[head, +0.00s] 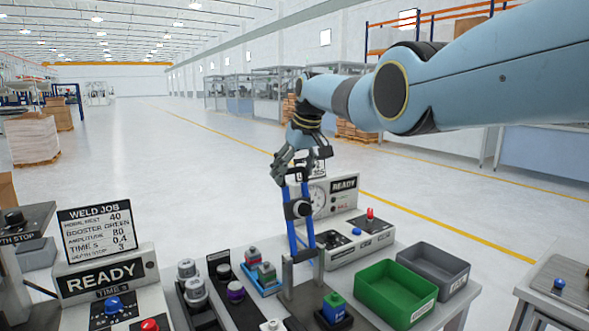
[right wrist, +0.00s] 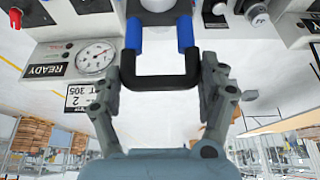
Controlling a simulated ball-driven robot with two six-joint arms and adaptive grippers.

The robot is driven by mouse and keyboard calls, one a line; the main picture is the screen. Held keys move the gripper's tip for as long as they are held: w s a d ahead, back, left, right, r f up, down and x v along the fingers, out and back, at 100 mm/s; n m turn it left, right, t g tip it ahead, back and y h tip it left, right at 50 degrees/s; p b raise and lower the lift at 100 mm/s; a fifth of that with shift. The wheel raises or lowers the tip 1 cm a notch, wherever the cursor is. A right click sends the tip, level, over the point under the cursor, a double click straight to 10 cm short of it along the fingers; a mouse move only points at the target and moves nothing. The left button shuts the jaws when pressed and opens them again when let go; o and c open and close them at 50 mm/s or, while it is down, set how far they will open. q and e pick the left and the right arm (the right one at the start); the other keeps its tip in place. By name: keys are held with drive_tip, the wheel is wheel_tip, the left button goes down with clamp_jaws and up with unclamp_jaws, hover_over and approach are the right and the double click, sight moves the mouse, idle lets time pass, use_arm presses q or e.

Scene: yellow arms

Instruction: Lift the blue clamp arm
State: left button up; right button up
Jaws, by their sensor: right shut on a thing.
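The blue clamp arm (head: 292,232) stands nearly upright above a grey block on the bench. It has two blue side bars with a dark round hub between them and a black handle at the top. My right gripper (head: 298,170) is at that handle, shut on it. In the right wrist view, the gripper's fingers (right wrist: 160,78) lie on both sides of the black U-shaped handle (right wrist: 160,83), with the blue bars (right wrist: 134,35) running away beyond it. My left gripper is not in view.
A green bin (head: 396,293) and a grey bin (head: 433,271) stand right of the clamp. Behind it is a console (head: 345,243) with a gauge and red button. A READY panel (head: 104,278) is at left. Several small parts stand on dark racks left of the clamp.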

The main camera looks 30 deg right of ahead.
drive_tip(key=shift+w+f, duration=0.25)
drive_tip(key=shift+w, duration=0.05)
drive_tip(key=o, duration=1.4)
drive_tip(key=shift+d, duration=0.1)
drive_tip(key=shift+o, duration=0.4)
drive_tip(key=shift+d, duration=0.1)
drive_tip(key=shift+r, duration=0.1)
drive_tip(key=shift+r, duration=0.1)
drive_tip(key=v, duration=1.1)
drive_tip(key=shift+r, duration=0.25)
